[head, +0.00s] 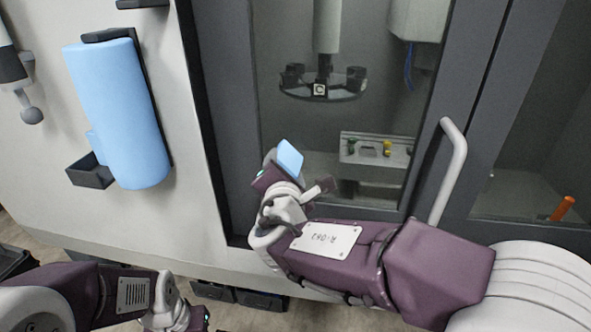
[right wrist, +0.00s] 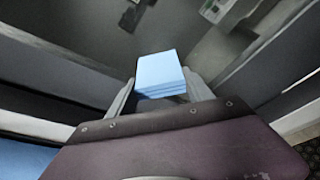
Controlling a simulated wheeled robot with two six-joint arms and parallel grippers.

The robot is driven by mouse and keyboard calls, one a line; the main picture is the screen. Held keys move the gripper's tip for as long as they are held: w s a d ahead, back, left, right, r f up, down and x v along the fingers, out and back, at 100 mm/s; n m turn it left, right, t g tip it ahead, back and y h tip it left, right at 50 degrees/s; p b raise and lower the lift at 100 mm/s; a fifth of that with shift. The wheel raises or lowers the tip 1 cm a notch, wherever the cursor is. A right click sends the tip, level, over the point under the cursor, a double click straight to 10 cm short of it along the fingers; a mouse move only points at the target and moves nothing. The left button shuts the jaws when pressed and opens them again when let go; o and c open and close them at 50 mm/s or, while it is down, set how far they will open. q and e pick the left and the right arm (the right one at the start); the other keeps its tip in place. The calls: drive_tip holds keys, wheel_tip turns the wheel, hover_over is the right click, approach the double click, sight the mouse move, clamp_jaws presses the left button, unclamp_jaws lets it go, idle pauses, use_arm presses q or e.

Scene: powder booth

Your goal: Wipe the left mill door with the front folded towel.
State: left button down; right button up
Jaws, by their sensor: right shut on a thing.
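The folded towel is light blue and stacked in layers; it shows in the head view (head: 289,158) and in the right wrist view (right wrist: 161,76). My right gripper (right wrist: 161,92) is shut on it, one finger at each side. The gripper holds the towel in front of the left mill door (head: 222,130), a dark-framed door with a large window, near the window's lower left part. I cannot tell whether the towel touches the door. My left gripper (head: 200,322) is at the bottom edge of the head view, low and mostly cut off; its fingers cannot be made out.
A white vertical handle (head: 449,170) sticks out at the door's right side. A blue roll (head: 118,112) hangs on the pale wall at left, above a small black bin (head: 90,171). Behind the glass are a tool carousel (head: 322,86) and an orange object (head: 562,208).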

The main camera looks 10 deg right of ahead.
drive_tip(key=a, duration=0.1)
drive_tip(key=w+a, duration=0.1)
drive_tip(key=a, duration=0.2)
drive_tip(key=shift+w+a, duration=0.25)
idle(0.3)
drive_tip(key=shift+s+a+b, duration=0.2)
drive_tip(key=shift+s+a, duration=0.1)
drive_tip(key=shift+s, duration=0.6)
drive_tip(key=shift+s+a+b, duration=0.2)
drive_tip(key=shift+s+a, duration=0.15)
drive_tip(key=shift+s, duration=0.6)
drive_tip(key=shift+s+a+b, duration=0.2)
drive_tip(key=shift+s+a, duration=0.1)
drive_tip(key=shift+s, duration=0.6)
drive_tip(key=s, duration=0.1)
drive_tip(key=s+a, duration=0.1)
drive_tip(key=s, duration=0.1)
